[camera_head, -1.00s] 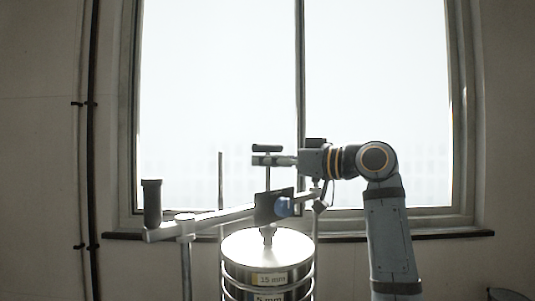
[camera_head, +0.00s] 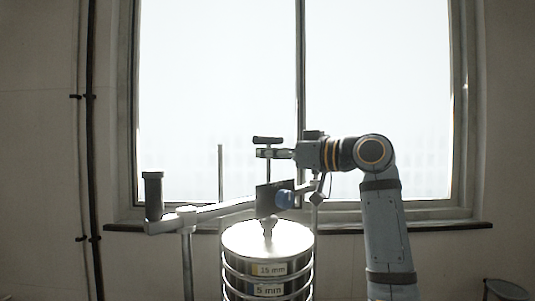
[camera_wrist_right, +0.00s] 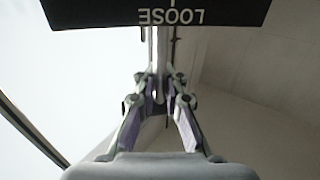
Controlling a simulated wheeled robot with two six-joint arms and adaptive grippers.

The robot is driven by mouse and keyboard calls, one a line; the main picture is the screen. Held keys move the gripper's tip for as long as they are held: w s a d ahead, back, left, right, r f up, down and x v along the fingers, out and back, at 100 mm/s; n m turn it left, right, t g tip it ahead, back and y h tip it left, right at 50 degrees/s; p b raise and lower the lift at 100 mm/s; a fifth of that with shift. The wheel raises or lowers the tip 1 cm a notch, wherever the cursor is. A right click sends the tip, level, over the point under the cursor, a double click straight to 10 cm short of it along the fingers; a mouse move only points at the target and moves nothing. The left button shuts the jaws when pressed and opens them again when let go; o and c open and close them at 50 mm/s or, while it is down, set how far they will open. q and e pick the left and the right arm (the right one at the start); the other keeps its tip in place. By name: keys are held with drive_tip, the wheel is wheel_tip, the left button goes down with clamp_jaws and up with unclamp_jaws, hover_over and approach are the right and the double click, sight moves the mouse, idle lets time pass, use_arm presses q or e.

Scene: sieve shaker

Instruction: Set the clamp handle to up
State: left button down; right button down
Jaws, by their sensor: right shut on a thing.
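The clamp handle looks like a black crossbar (camera_head: 267,140) on top of a thin upright metal rod. My right gripper (camera_head: 268,154) reaches in from the right and is shut on the rod, just under the crossbar. In the right wrist view the right gripper's fingers (camera_wrist_right: 160,85) are close together around the thin rod. A black plate (camera_wrist_right: 158,12) there carries the word LOOSE, upside down in that picture. My left gripper is not in view.
The metal beam (camera_head: 220,210) slopes down to the left, with a black upright grip (camera_head: 153,195) at its end. Thin posts stand around the stack. A bright window (camera_head: 390,90) is behind.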

sight(271, 137)
wheel_tip(271, 137, up, 4)
drive_tip(key=p, duration=0.2)
drive_tip(key=shift+f+p, duration=0.15)
drive_tip(key=shift+p, duration=0.2)
drive_tip(key=c, duration=1.4)
unclamp_jaws()
drive_tip(key=shift+s+d, duration=0.1)
drive_tip(key=shift+c, duration=0.2)
drive_tip(key=shift+f, duration=0.1)
